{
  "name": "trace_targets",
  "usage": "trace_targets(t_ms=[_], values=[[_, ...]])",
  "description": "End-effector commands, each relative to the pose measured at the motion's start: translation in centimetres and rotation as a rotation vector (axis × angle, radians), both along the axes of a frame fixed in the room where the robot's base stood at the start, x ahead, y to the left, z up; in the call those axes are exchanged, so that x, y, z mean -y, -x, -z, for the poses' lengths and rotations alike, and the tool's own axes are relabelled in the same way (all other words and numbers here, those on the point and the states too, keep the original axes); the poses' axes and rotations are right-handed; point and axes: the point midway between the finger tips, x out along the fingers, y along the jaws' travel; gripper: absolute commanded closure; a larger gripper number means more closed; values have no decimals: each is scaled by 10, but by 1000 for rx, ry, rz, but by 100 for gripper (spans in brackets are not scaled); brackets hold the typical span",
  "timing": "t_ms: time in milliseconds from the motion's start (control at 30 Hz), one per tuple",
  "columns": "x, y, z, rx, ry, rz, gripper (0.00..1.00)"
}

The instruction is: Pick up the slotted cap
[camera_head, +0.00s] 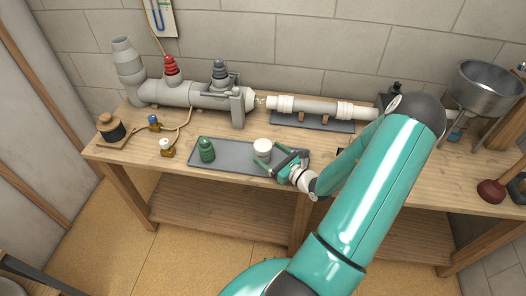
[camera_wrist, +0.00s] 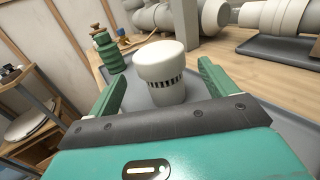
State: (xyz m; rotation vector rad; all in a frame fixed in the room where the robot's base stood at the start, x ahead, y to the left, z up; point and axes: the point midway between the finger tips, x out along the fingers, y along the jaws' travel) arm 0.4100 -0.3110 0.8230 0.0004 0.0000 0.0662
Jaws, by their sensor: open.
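The slotted cap (camera_head: 262,149) is white, with a wide round top and a row of dark slots below it. It stands upright on the grey tray (camera_head: 235,158) at the front of the workbench. In the wrist view the slotted cap (camera_wrist: 163,72) sits between the two green fingers. My gripper (camera_head: 268,160) is open, just to the right of and in front of the cap in the head view. In the wrist view my gripper (camera_wrist: 162,82) has a finger on each side of the cap, with gaps visible. Contact cannot be told.
A green bottle-like part (camera_head: 207,149) stands on the tray left of the cap. Grey pipework (camera_head: 190,95) and a pale pipe (camera_head: 310,107) on a dark mat lie behind. A metal funnel (camera_head: 487,88) stands at right.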

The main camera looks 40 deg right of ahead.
Motion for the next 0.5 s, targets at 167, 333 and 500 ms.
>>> trace_targets(t_ms=[167, 333, 500], values=[[0, -12, 0, 0, 1, 0, 16], [-1, -33, -1, 1, 0, -1, 16], [-2, -56, -1, 0, 1, -1, 16]])
